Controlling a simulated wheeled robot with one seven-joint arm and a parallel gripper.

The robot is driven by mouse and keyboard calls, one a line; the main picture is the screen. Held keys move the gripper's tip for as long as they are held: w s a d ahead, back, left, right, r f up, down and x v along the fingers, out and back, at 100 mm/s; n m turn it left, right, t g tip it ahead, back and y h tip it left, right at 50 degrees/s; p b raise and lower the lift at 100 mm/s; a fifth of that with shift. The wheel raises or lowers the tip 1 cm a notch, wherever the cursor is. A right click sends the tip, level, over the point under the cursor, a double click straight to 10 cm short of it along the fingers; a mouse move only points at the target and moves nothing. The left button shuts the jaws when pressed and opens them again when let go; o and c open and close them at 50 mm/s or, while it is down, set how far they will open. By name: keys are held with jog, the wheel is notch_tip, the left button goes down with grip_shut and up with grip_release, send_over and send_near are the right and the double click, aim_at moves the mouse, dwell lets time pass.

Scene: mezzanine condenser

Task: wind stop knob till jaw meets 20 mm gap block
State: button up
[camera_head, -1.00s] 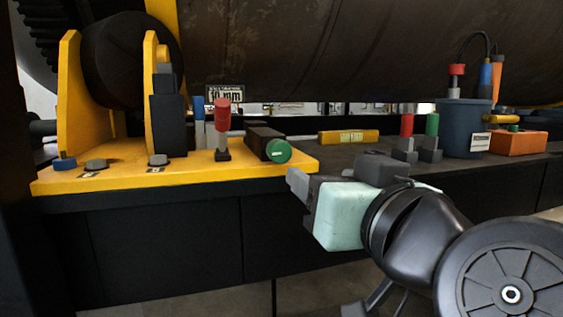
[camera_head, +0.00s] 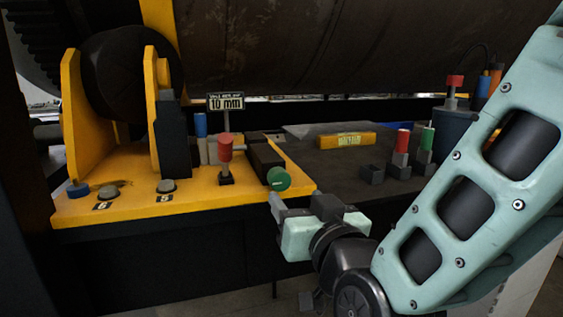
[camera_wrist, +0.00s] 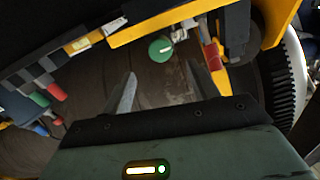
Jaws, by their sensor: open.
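The green round knob (camera_head: 279,179) with a pale mark sits on the front end of a dark block (camera_head: 264,157) at the yellow plate's right edge. It also shows in the wrist view (camera_wrist: 160,49), beyond my fingertips. My gripper (camera_head: 283,205) is open and empty, just below and in front of the knob, apart from it. In the wrist view its fingers (camera_wrist: 160,80) are spread, with the knob ahead between their lines. A sign (camera_head: 226,102) behind reads "10 mm". I cannot tell the jaw or a 20 mm gap block for certain.
A red-handled pin (camera_head: 225,150) stands left of the knob on the yellow plate (camera_head: 130,207). A dark bench (camera_head: 315,162) to the right bears a yellow labelled bar (camera_head: 346,140) and red and green capped posts (camera_head: 427,140). A large brown drum (camera_head: 360,50) hangs above.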

aim_at(282, 182)
jog(key=p+x, duration=0.4)
jog(key=x, duration=0.5)
jog(key=shift+w, duration=0.1)
jog(key=c, duration=1)
jog(key=m+b, duration=0.1)
jog(key=b, duration=0.2)
jog(key=shift+f+m, duration=0.3)
jog(key=shift+f, duration=0.1)
jog(key=m+b, duration=0.2)
jog(key=b, duration=0.2)
jog(key=shift+r+m+b, duration=0.25)
jog(key=shift+m+b, duration=0.15)
jog(key=shift+m, duration=0.2)
